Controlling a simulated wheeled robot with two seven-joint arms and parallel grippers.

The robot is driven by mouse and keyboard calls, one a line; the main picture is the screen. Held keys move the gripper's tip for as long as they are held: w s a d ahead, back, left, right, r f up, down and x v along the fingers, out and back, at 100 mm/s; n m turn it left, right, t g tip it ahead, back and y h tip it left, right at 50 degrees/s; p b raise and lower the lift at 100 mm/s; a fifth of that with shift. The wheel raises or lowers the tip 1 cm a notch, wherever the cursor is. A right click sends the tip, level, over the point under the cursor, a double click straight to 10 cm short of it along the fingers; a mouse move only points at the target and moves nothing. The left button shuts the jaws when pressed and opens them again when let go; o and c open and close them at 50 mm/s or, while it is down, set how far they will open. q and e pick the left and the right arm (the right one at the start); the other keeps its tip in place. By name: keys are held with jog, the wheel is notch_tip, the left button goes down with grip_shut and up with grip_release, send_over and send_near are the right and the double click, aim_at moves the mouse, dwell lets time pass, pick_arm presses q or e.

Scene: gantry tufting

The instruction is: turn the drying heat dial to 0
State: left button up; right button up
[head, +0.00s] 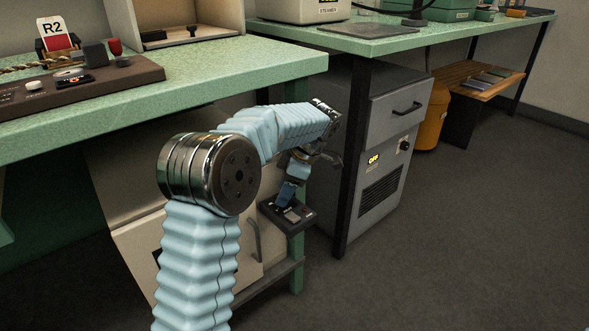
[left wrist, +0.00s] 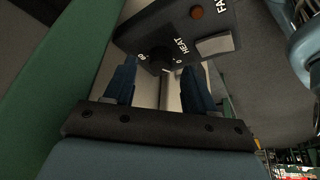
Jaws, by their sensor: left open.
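A dark control box (head: 290,214) sits low beside the green table leg, under the front table's right end. The left wrist view shows its panel (left wrist: 150,30) with the words HEAT and FAN. The heat dial (left wrist: 160,66) is a dark knob between an 80 mark and a 0 mark; its pointer is too dark to read. My left gripper (head: 286,196) reaches down to the box. In the left wrist view its open fingers (left wrist: 158,84) stand on either side of the dial, with a gap; I cannot tell whether they touch it. My right gripper is not in view.
The panel also has a red-brown round part (left wrist: 197,12) and a pale rocker switch (left wrist: 215,44). The green tabletop (head: 250,72) overhangs the box. A grey cabinet (head: 378,175) stands to the right, with open floor (head: 460,230) beyond it.

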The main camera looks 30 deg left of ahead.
pick_arm(q)
jog(key=p+v, duration=0.2)
jog(key=v, duration=1)
jog(key=shift+p, duration=0.4)
